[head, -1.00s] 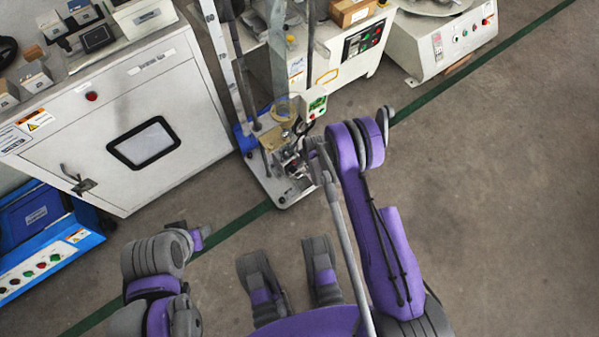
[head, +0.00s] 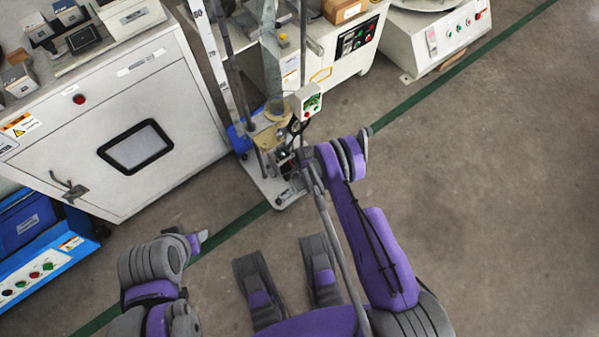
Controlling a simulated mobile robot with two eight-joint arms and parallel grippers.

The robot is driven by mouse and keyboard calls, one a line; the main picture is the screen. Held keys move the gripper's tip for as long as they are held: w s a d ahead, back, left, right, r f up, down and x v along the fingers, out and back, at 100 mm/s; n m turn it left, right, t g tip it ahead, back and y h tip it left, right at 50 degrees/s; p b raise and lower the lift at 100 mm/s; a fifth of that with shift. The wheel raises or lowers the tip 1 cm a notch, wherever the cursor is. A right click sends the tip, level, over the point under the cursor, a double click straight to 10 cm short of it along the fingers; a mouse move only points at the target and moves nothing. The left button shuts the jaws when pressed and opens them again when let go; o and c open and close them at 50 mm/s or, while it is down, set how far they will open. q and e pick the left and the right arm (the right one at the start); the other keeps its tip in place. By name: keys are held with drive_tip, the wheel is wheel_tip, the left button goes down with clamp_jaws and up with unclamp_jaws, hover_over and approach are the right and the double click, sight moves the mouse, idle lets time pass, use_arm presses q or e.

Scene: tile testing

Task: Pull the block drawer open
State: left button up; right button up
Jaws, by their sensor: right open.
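No part can be made out for certain as the block drawer. A tall tester with a scale (head: 212,55) and posts stands at centre, with a small brass-coloured block part (head: 270,136) low on its base plate (head: 283,196). My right gripper (head: 291,160) is open at the right side of this low part, overlapping it in the picture. Its fingertips are small and partly hidden by my wrist, so I cannot tell whether they touch anything. My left gripper (head: 201,238) hangs low at left, over the floor and apart from the tester; its jaws are unclear.
A white cabinet (head: 185,110) with a window and a latch handle stands at left. A blue unit (head: 45,250) with buttons is at lower left. White machines (head: 350,65) stand behind the tester. The floor (head: 480,200) at right is clear.

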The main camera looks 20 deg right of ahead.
clamp_jaws()
idle(1.3)
